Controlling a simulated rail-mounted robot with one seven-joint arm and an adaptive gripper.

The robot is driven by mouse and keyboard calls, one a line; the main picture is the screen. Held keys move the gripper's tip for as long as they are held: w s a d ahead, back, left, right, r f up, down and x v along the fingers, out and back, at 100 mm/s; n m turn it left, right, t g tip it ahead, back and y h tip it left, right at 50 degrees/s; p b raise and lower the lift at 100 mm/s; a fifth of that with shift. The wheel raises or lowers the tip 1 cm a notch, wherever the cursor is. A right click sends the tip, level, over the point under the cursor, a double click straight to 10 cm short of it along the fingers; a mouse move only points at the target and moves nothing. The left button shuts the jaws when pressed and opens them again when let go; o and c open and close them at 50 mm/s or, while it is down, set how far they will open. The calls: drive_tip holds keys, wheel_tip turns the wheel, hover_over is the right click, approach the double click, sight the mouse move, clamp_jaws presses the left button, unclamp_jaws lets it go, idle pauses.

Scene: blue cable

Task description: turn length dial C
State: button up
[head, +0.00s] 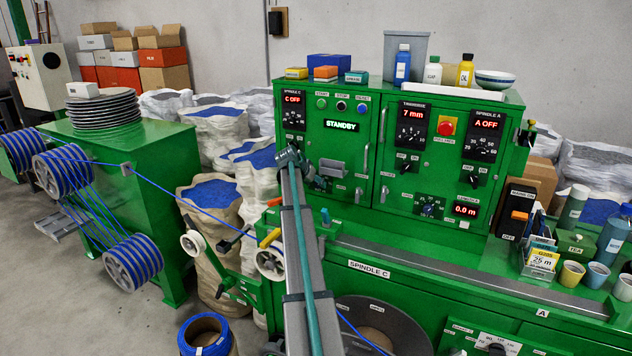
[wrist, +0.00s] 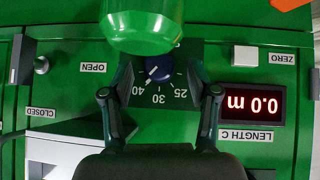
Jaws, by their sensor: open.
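Length dial C (wrist: 158,70) is a dark blue knob with a white pointer mark on a dark scale plate, upside down in the wrist view. The numbers 25, 30 and 40 show. The pointer slants toward the lower left of the picture, near 30 to 40. My gripper (wrist: 160,80) is open, one finger on each side of the knob, with gaps visible. The LENGTH C display (wrist: 258,104) reads 0.0 m. In the head view my gripper (head: 319,182) is at the machine's left panel, and my arm hides dial C there.
A green rounded part (wrist: 141,25) stands close to the camera above the dial plate. A ZERO button (wrist: 245,56) is beside the display. A grey-white block (wrist: 65,145) lies lower left in the wrist view. The similar length dial A (head: 430,207) is farther right.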

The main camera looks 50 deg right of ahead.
drive_tip(key=shift+d+f, duration=0.4)
clamp_jaws()
